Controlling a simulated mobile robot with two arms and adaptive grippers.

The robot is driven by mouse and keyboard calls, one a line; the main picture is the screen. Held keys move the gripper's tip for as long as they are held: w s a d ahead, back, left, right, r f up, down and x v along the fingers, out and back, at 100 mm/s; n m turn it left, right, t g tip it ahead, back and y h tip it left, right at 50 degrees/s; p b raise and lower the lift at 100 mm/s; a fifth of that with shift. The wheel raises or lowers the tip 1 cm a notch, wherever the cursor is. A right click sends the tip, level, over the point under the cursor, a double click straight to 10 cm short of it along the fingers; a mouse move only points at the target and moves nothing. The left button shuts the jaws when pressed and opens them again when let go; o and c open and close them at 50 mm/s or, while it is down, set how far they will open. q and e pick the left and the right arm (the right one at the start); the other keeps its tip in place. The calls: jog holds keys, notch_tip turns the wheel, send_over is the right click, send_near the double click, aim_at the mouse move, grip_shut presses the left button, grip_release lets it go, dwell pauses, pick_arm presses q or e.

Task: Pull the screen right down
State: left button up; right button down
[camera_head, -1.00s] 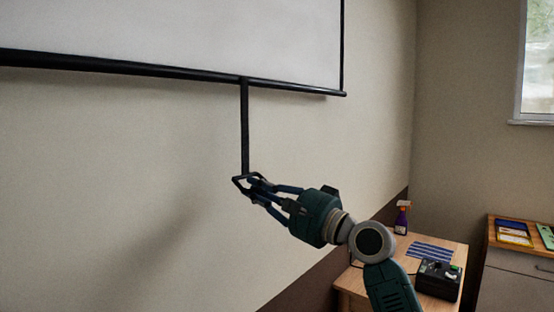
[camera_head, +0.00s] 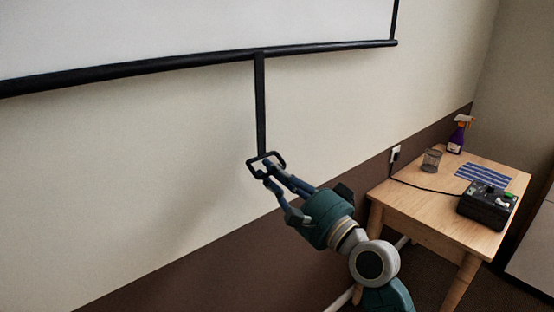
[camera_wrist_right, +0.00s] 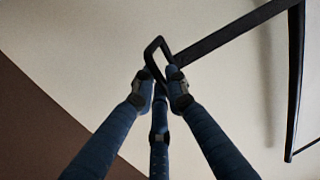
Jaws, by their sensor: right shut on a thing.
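The white projection screen (camera_head: 180,28) hangs on the wall at the upper left of the head view, with a black bar (camera_head: 190,62) along its bottom edge. A black strap (camera_head: 260,105) hangs from the bar and ends in a black loop handle (camera_head: 279,155). My right gripper (camera_head: 266,174) is shut on the loop handle. In the right wrist view the fingers (camera_wrist_right: 164,82) close on the handle (camera_wrist_right: 151,50), and the strap (camera_wrist_right: 235,32) runs off to the upper right. My left gripper is not in view.
A wooden table (camera_head: 425,205) stands at the right, below the handle. The wall below the screen is bare.

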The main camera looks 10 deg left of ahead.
jog(key=c, duration=1.8)
grip_release()
jog(key=v, duration=1.2)
